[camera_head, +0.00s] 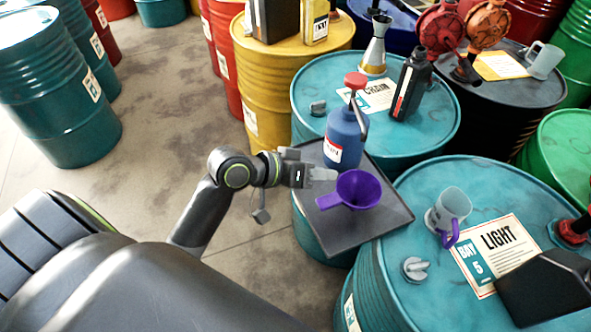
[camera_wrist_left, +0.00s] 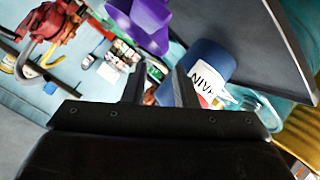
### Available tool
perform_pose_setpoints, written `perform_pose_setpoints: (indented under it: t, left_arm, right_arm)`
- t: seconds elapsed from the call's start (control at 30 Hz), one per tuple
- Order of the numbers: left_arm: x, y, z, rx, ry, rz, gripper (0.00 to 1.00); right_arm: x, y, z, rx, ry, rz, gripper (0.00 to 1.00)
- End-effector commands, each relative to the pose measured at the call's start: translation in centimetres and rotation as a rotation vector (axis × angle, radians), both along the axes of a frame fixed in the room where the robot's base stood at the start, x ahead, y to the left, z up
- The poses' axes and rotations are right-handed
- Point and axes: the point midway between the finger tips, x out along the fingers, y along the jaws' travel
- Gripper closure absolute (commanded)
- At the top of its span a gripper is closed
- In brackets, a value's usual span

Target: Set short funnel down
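The purple short funnel (camera_head: 358,189) has a wide bowl and a flat handle. In the head view it appears over the dark grey tray (camera_head: 385,226), bowl up; whether it rests fully on the tray is hard to tell. My left gripper (camera_head: 326,175) is just beside the funnel, near its handle. In the left wrist view the fingers (camera_wrist_left: 158,88) are apart with nothing gripped between them, and the funnel (camera_wrist_left: 146,20) shows beyond them at the top.
A blue jug (camera_head: 343,140) with a red cap stands on the tray, close behind the gripper. A mug (camera_head: 453,204) and a LIGHT card (camera_head: 497,252) are on the teal drum at right. A black bottle (camera_head: 409,86) and metal can (camera_head: 375,50) stand on the drum behind.

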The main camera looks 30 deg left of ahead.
Motion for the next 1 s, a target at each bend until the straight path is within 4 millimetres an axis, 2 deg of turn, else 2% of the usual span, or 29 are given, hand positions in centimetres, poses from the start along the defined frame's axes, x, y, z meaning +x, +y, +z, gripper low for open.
perform_pose_setpoints:
  t: [0.3,0.5,1.0]
  left_arm:
    - [-2.8,2.5,1.8,0.006,0.002,-0.002,0.74]
    - [-3.9,3.4,2.6,0.003,0.000,0.000,0.74]
    - [-4.5,3.8,3.1,-0.001,0.001,-0.001,0.74]
  right_arm:
    - [0.0,0.1,-0.1,0.001,0.000,0.000,0.64]
    - [0.0,0.1,-0.1,0.001,0.000,0.000,0.64]
    - [0.0,0.2,-0.1,0.002,0.000,-0.001,0.64]
